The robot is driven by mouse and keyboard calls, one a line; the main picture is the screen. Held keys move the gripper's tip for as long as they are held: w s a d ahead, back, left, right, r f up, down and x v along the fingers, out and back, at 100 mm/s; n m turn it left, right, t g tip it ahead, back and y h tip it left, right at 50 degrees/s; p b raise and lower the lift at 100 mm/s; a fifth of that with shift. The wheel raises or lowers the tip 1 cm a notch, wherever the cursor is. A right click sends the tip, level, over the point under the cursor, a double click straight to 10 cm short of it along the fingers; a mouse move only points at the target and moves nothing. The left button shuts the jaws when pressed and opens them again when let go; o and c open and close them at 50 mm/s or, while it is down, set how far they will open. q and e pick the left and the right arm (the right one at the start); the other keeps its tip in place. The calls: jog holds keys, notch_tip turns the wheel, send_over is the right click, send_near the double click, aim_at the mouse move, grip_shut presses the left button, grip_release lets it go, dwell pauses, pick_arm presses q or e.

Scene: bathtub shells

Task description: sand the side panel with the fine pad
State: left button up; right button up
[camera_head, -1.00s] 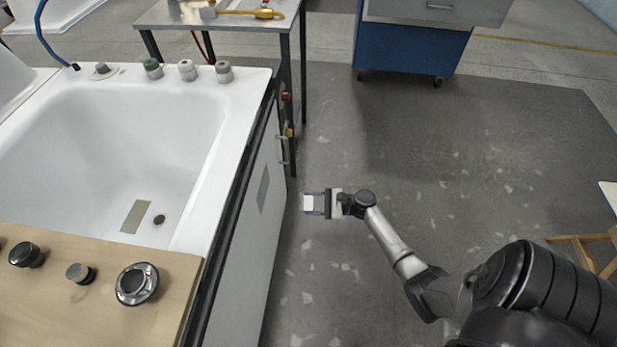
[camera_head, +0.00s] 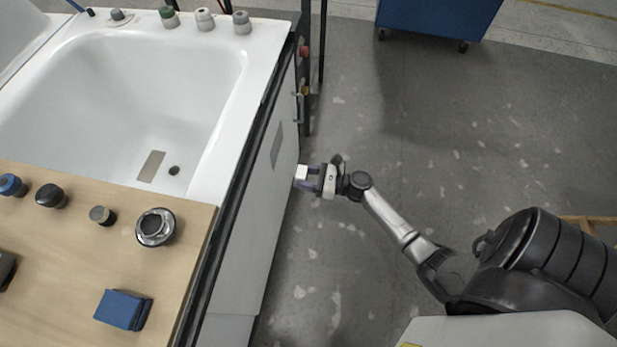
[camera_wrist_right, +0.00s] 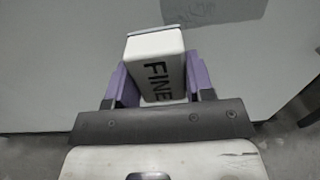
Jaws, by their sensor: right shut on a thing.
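The fine pad is a white block (camera_wrist_right: 158,68) marked "FINE" in the right wrist view, with a thin grey layer on its far end. My right gripper (camera_head: 306,176) is shut on it, one purple finger on each side. In the head view the pad (camera_head: 301,172) is close to the tub's white side panel (camera_head: 252,215); I cannot tell whether it touches. The panel also fills the upper part of the wrist view (camera_wrist_right: 60,70). My left gripper is not in view.
A white bathtub (camera_head: 90,85) stands at the left, with several knobs on its far rim. A wooden board (camera_head: 75,255) at the near end holds dark fittings and a blue block (camera_head: 123,309). A blue cabinet (camera_head: 440,15) stands at the back. The floor (camera_head: 420,130) right of the panel is clear.

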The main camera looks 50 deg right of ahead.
aim_at(272, 171)
jog(key=x, duration=0.5)
jog(key=shift+w+b, duration=0.1)
jog(key=shift+b, duration=0.3)
dwell(0.4)
jog(key=shift+w+a, duration=0.25)
jog(key=shift+w, duration=0.1)
jog(key=shift+w+a, duration=0.25)
jog(key=shift+w, duration=0.3)
dwell(0.4)
